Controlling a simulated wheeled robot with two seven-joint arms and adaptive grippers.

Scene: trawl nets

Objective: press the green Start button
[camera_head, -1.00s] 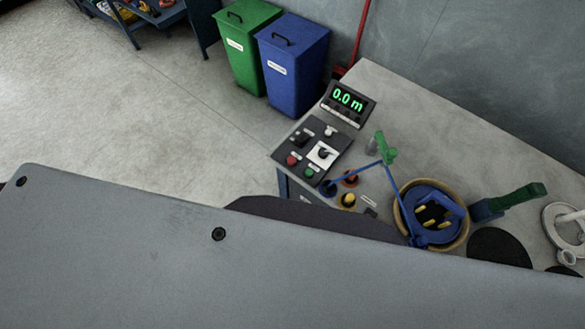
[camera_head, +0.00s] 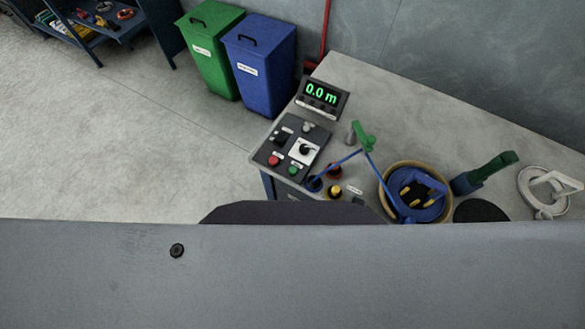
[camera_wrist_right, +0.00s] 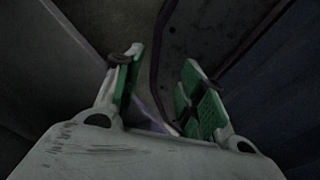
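The green Start button (camera_head: 293,170) sits at the front right of the dark control panel (camera_head: 313,131) on the grey bench. A red button (camera_head: 273,160) is to its left and a white plate with a black knob (camera_head: 304,150) is just behind it. In the head view neither gripper shows; a large grey surface of my own body fills the bottom. In the right wrist view my right gripper (camera_wrist_right: 160,100) has its two green-padded fingers apart with no object visible between them. The button does not show in that view.
A display reading 0.0 m (camera_head: 322,94) stands behind the panel. Right of it are a yellow button (camera_head: 335,192), a tan-rimmed bowl (camera_head: 384,190) with blue parts, and a green-handled tool (camera_head: 492,167). Green (camera_head: 209,55) and blue (camera_head: 262,70) bins stand beyond the bench.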

